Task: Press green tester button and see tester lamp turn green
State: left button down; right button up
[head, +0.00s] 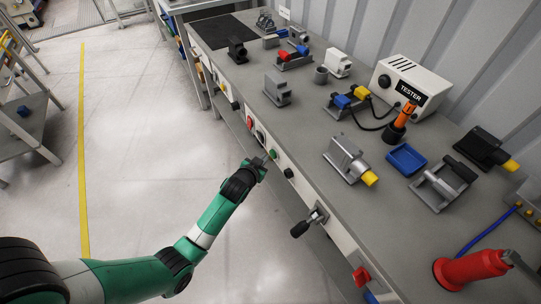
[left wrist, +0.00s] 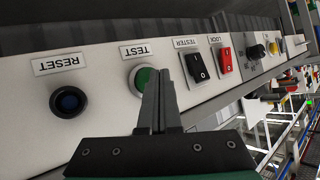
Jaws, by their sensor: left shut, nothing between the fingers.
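The green button (left wrist: 143,78) under the TEST label sits on the white front panel in the left wrist view. It also shows as a small green spot in the head view (head: 273,153). My left gripper (left wrist: 158,76) is shut and empty. Its fingertips are at the panel, overlapping the button's right side in the picture; I cannot tell whether they touch it. In the head view the gripper (head: 266,158) reaches the bench's front edge. The white tester box (head: 412,82) stands at the back of the bench; a round dark part (head: 384,81) shows on it, and no green light shows.
Beside the button are the RESET button (left wrist: 68,102), the black TESTER switch (left wrist: 198,66) and the red LOCK switch (left wrist: 225,56). A black lever (head: 300,229) sticks out from the panel further right. The floor left of the bench is clear around my arm.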

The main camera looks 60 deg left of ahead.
pick_arm(q)
jog(key=shift+w, duration=0.35)
dwell(0.4)
jog(key=shift+s+p, duration=0.6)
jog(key=shift+s, duration=0.3)
jog(key=s+p, duration=0.4)
jog(key=s, duration=0.2)
dwell(0.6)
